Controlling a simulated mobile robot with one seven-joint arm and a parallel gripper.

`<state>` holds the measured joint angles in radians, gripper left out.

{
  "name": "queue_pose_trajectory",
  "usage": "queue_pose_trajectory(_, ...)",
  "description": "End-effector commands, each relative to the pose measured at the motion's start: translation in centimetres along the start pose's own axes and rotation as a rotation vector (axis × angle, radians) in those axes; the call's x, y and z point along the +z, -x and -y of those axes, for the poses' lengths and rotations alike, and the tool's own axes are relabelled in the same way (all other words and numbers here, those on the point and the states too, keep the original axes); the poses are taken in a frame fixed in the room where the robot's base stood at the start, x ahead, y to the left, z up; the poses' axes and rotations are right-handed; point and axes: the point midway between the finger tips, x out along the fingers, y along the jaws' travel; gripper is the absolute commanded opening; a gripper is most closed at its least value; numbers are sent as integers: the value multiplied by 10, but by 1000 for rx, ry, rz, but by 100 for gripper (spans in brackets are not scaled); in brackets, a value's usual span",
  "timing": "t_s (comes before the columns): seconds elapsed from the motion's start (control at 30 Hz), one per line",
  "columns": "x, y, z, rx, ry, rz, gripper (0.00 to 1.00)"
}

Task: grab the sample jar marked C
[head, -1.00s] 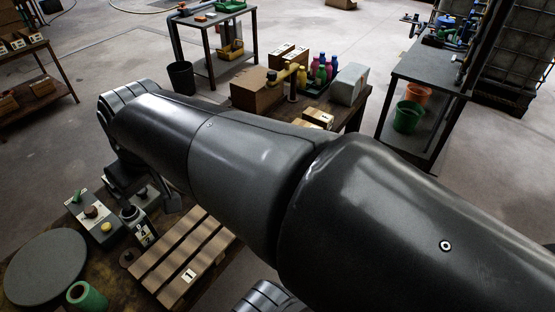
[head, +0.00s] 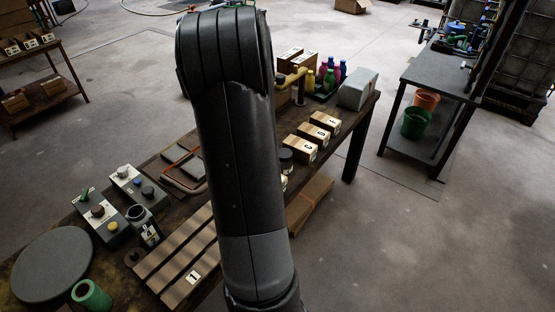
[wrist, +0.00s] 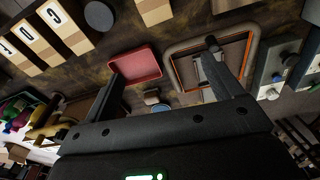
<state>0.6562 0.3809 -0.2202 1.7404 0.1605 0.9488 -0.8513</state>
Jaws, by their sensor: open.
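A small jar with a dark lid (head: 286,156) stands on the workbench beside the labelled wooden blocks, partly hidden by my arm. A dark round lid, likely the same jar, shows at the top of the wrist view (wrist: 99,16). I cannot read a letter on it. In the wrist view my gripper (wrist: 165,62) is open and empty, its fingers wide apart over the bench. The round lid lies beyond the left finger, apart from it. In the head view my arm hides the gripper.
Wooden blocks with labels (head: 320,133) stand in a row near the jar. A red tray (wrist: 135,66) and a framed tray (wrist: 250,60) lie near the fingers. Button boxes (head: 97,218) and a slatted pallet (head: 180,262) are on the bench's near part. Coloured bottles (head: 334,77) stand at the back.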

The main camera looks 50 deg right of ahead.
Motion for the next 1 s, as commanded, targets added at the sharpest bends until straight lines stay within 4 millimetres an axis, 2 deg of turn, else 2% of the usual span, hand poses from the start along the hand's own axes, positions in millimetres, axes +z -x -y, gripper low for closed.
queue_pose_trajectory(0.03,7,-18,-24,-5,-9,22,85)
queue_pose_trajectory(0.1,17,-37,-50,-9,-8,43,85)
queue_pose_trajectory(0.2,30,-60,-81,-15,-6,68,85)
queue_pose_trajectory(0.33,44,-80,-106,-21,-2,88,85)
queue_pose_trajectory(0.5,51,-93,-116,-25,2,97,85)
queue_pose_trajectory(0.67,52,-111,-115,-26,2,98,85)
queue_pose_trajectory(0.83,55,-138,-114,-25,3,97,85)
queue_pose_trajectory(1.0,56,-150,-113,-25,3,97,85)
